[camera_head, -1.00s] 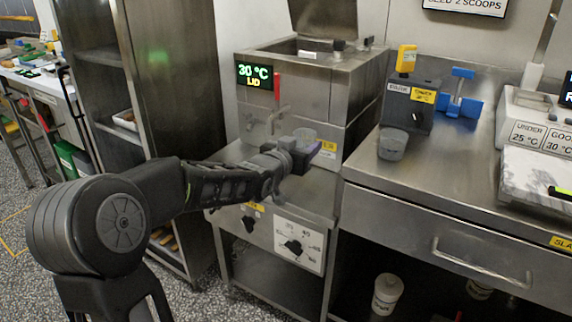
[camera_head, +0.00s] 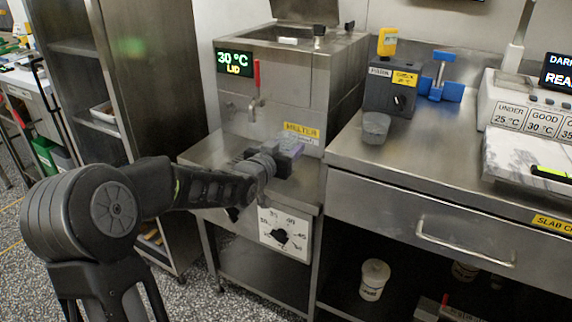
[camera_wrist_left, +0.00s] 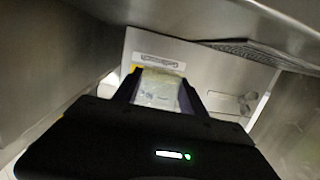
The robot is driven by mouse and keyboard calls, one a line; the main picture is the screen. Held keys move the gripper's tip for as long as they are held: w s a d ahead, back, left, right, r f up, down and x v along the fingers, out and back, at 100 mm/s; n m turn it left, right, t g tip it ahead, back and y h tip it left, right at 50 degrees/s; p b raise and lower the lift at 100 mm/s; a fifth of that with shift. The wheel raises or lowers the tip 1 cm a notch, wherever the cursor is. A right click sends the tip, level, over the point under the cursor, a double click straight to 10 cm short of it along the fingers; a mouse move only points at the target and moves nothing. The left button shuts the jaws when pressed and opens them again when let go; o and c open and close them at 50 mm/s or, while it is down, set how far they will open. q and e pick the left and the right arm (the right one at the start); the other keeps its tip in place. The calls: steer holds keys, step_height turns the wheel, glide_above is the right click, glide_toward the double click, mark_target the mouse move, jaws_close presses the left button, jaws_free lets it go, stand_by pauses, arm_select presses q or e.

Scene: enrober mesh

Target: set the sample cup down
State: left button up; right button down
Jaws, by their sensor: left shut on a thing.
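My left gripper (camera_head: 292,148) is over the shelf in front of the melter (camera_head: 290,90), beneath the tap and to its right. The wrist view shows its two fingers (camera_wrist_left: 158,95) shut on the sample cup (camera_wrist_left: 158,86), a clear, pale cup held between them. In the head view the cup is mostly hidden by the gripper and cannot be made out clearly. I cannot tell whether its base touches the shelf. My right gripper is in neither view.
The melter's tap (camera_head: 256,105) with a red handle is close by. Right of it, a steel counter (camera_head: 440,150) bears a grey cup (camera_head: 376,127), a probe box (camera_head: 392,92) and a blue stand (camera_head: 440,82). A tall steel cabinet stands left.

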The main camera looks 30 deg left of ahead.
arm_select(q)
steer(key=shift+f+b, duration=0.65)
steer(key=shift+f, duration=1.85)
steer(key=shift+f, duration=0.1)
steer(key=shift+f+b, duration=0.1)
steer(key=shift+b, duration=0.2)
steer(key=o, duration=1.4)
